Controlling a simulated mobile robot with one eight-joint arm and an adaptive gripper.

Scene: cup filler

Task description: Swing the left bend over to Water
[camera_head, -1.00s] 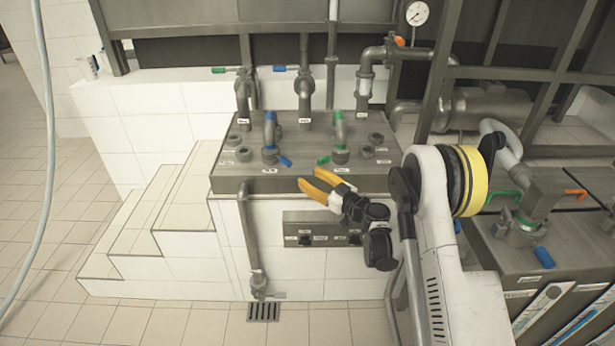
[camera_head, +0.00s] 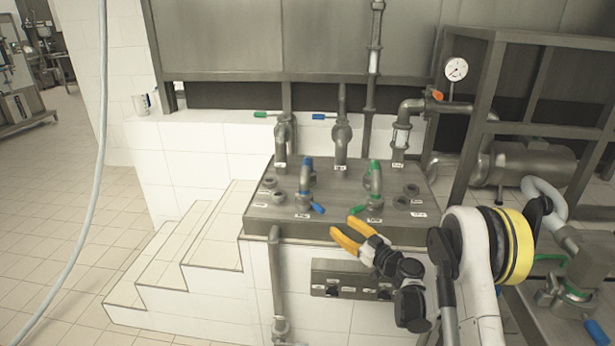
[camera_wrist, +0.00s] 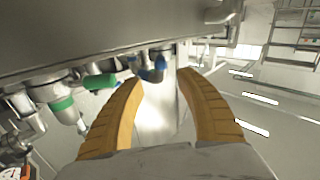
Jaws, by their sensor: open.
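The left bend (camera_head: 306,178) is a grey pipe bend with a blue top and a blue handle (camera_head: 318,208). It stands on the left half of the grey metal panel (camera_head: 290,232), among several short ports with labels too small to read. The right bend (camera_head: 375,184) has a green top and a green handle. My gripper (camera_head: 342,231), with yellow fingers, is open and empty in front of the panel's front edge, apart from both bends. In the wrist view, blue parts (camera_wrist: 152,72) show beyond the open fingers (camera_wrist: 158,100), and a green handle (camera_wrist: 100,81) lies to their left.
Vertical pipes with green and blue valve handles (camera_head: 318,116) rise behind the panel. White tiled steps (camera_head: 180,250) are at left. A small labelled box (camera_head: 345,280) is on the wall below the panel. Another pipe unit (camera_head: 565,285) stands at right. A hose (camera_head: 97,170) hangs at far left.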

